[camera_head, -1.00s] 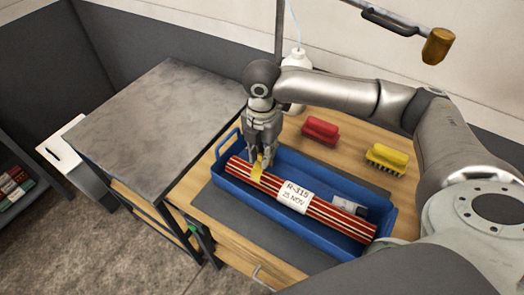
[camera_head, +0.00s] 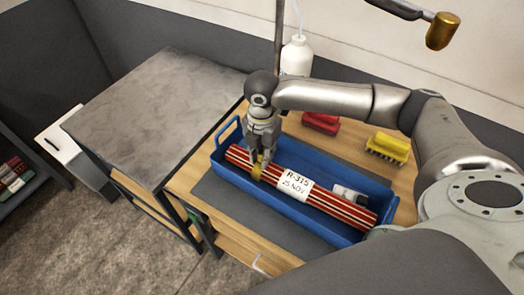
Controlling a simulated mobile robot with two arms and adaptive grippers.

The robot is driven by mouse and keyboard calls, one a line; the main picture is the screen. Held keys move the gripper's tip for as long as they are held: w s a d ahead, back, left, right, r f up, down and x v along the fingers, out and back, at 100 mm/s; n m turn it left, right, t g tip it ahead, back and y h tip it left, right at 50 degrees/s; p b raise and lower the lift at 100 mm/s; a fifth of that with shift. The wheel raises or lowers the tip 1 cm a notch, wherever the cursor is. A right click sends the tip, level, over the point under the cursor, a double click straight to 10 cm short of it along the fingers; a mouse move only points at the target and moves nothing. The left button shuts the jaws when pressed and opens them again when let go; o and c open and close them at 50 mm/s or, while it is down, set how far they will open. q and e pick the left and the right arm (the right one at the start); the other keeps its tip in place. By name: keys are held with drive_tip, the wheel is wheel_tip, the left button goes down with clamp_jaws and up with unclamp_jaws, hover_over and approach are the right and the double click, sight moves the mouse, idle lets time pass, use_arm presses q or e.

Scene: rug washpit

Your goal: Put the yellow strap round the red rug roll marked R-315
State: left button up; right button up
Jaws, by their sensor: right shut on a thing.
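The red rug roll (camera_head: 336,207) with pale stripes lies in a blue tray (camera_head: 290,222) and bears a white label (camera_head: 295,184) reading R-315, 25 NOV. The yellow strap (camera_head: 257,171) is at the roll's left part, left of the label. My right gripper (camera_head: 260,165) points down over it and is shut on the strap. The fingers hide part of the strap, so I cannot tell whether it passes fully round the roll. My left gripper is not in view.
A red brush (camera_head: 321,122) and a yellow brush (camera_head: 387,148) lie behind the tray on the wooden bench. A white bottle (camera_head: 296,57) stands at the back. A bare grey-topped table (camera_head: 150,115) is at left. A small pale item (camera_head: 347,193) lies in the tray behind the roll.

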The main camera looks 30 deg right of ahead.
drive_tip(key=o, duration=1)
drive_tip(key=shift+c, duration=0.2)
wheel_tip(320, 180, up, 12)
